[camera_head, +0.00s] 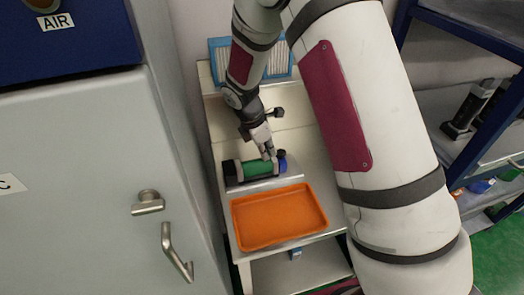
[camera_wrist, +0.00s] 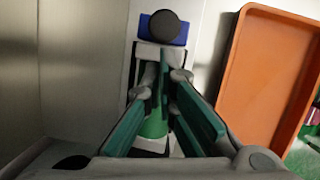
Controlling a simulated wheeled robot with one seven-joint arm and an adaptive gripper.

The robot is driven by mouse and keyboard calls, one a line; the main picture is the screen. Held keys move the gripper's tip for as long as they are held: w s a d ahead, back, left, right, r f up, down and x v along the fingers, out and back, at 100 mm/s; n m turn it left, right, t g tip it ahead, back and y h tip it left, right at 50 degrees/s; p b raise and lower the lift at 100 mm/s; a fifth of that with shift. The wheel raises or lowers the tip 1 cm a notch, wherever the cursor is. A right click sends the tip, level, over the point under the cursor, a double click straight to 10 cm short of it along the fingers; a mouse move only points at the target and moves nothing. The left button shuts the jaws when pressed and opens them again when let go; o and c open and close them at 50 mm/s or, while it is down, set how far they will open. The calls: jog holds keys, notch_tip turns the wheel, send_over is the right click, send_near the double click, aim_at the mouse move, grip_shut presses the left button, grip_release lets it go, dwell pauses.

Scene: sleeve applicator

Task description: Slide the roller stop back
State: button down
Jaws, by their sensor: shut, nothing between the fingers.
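The sleeve applicator lies on the bench, with a green roller (camera_head: 256,168) between a dark left end and a blue right end. A blue block with a round black knob (camera_head: 282,158), which appears to be the roller stop, is at that right end. It also shows at the top of the wrist view (camera_wrist: 163,27). My gripper (camera_head: 269,156) points down over the right part of the green roller, beside the blue block. In the wrist view my gripper (camera_wrist: 166,77) is shut and empty, short of the knob. Its fingers hide part of the roller; contact cannot be told.
An orange tray (camera_head: 279,240) lies just in front of the applicator and also shows at the right of the wrist view (camera_wrist: 265,70). A grey cabinet (camera_head: 100,190) stands at left. A blue-framed shelf (camera_head: 400,30) is at right.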

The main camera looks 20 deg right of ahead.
aim_at(284, 151)
jog(key=shift+d, duration=2.8)
jog(key=a, duration=0.3)
jog(key=a+r, duration=0.1)
jog(key=shift+s+a, duration=0.25)
jog(key=shift+a, duration=0.05)
jog(key=b+v, duration=0.1)
jog(key=v, duration=0.9)
jog(key=shift+d, duration=0.2)
jog(key=s+d+r+m+t+y, duration=0.2)
jog(key=s+r+m, duration=0.8)
jog(key=s+r, duration=0.3)
jog(key=s+r+m+t+y, duration=0.1)
jog(key=s+r+m+t, duration=0.2)
jog(key=s+m, duration=0.6)
jog(key=s+r, duration=0.1)
jog(key=s, duration=0.2)
jog(key=shift+m+y, duration=0.3)
jog(key=shift+m, duration=0.1)
